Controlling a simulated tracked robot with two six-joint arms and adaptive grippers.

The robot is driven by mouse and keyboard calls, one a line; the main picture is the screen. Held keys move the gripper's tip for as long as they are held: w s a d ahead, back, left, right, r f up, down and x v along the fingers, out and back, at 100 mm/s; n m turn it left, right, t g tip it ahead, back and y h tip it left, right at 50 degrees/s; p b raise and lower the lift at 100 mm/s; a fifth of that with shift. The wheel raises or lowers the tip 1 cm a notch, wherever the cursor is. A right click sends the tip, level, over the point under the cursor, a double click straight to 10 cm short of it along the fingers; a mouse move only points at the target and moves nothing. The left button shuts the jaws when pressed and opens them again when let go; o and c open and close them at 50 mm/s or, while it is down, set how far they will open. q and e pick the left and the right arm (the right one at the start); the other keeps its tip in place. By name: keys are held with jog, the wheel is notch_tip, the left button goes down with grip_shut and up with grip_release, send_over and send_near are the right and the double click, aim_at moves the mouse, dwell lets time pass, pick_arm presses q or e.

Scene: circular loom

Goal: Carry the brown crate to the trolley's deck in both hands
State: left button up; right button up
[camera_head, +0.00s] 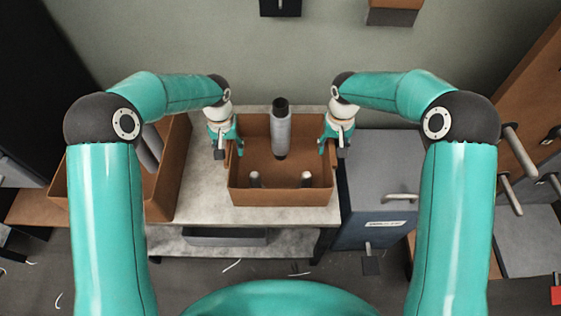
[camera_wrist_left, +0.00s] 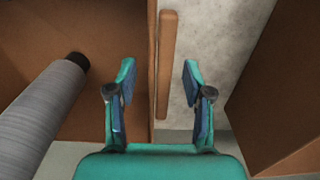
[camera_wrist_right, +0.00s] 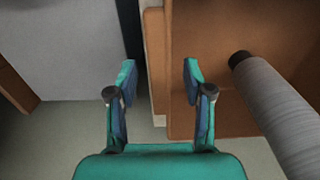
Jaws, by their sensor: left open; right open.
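The brown crate (camera_head: 281,197) stands on a pale-topped table (camera_head: 195,185). It holds a grey spool with a black end (camera_head: 281,133) and two small pale-topped pieces near its front wall. My left gripper (camera_head: 229,150) is open at the crate's left side. In the left wrist view its fingers stand either side of a brown handle bar (camera_wrist_left: 168,65) on the crate's outer wall. My right gripper (camera_head: 332,150) is open at the right side; in the right wrist view the matching bar (camera_wrist_right: 155,60) lies between its fingers. I cannot make out the trolley's deck with certainty.
A larger brown box (camera_head: 165,180) stands close at the crate's left. A blue-grey cabinet (camera_head: 375,185) with a white label stands right of the table. Brown panels with grey pegs (camera_head: 508,195) are at the far right. Pale scraps lie on the floor.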

pick_arm(q)
jog(key=shift+f, duration=0.65)
pick_arm(e)
jog(key=shift+f, duration=0.65)
pick_arm(q)
jog(key=shift+c, duration=0.3)
pick_arm(e)
jog(key=shift+c, duration=0.3)
pick_arm(q)
grip_shut()
pick_arm(e)
grip_shut()
pick_arm(q)
jog(key=shift+r, duration=0.1)
pick_arm(e)
jog(key=shift+r, duration=0.1)
